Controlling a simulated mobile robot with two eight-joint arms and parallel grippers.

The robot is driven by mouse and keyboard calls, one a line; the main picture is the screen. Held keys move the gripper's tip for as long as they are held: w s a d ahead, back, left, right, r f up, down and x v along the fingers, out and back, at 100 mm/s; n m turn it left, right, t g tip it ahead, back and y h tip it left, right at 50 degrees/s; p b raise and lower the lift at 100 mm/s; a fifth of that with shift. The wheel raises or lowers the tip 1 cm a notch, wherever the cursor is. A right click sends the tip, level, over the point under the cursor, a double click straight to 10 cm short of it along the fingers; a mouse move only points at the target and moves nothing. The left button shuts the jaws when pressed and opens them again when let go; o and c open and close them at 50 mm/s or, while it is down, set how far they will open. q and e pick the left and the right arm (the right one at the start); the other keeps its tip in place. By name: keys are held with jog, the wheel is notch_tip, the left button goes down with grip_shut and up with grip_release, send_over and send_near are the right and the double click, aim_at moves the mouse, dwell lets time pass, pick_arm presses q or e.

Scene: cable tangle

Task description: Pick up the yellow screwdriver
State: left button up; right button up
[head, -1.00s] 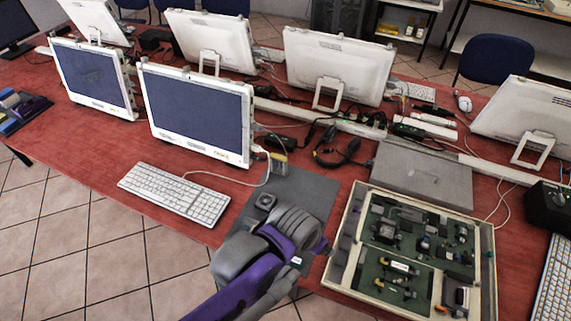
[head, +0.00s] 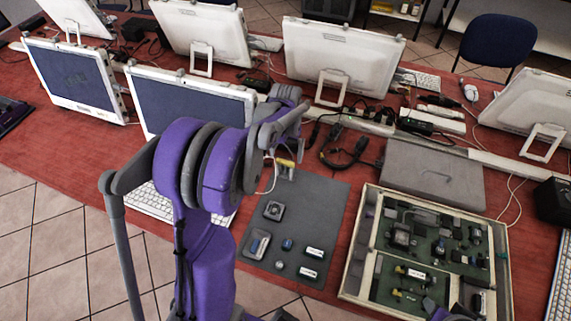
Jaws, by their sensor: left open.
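A small yellow item (head: 286,163) lies at the far end of the grey mat (head: 325,205), partly hidden by my left arm. It is too small to tell whether it is the yellow screwdriver. My left gripper (head: 290,125) is open above the table, just beyond the purple wrist and close over that item. Its fingers are mostly hidden by the wrist, and I see nothing held in it. My right gripper does not show clearly; only a small purple-grey shape is at the bottom edge, right of centre.
Several small parts (head: 287,244) lie on the mat. An open case (head: 350,270) of components stands to the right, with a closed grey case (head: 432,175) behind it.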

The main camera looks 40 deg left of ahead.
aim_at(285, 161)
pick_arm(q)
notch_tip(285, 161, down, 2)
jog(key=shift+f, duration=0.25)
jog(key=f, duration=0.5)
jog(key=shift+w+a+f, duration=0.2)
jog(key=shift+f, duration=0.2)
jog(key=shift+s, duration=0.1)
jog(key=c, duration=1.3)
jog(key=shift+o, duration=0.2)
jog(key=shift+r, duration=0.1)
jog(key=shift+r, duration=0.1)
notch_tip(285, 161, up, 18)
jog(key=p, duration=0.1)
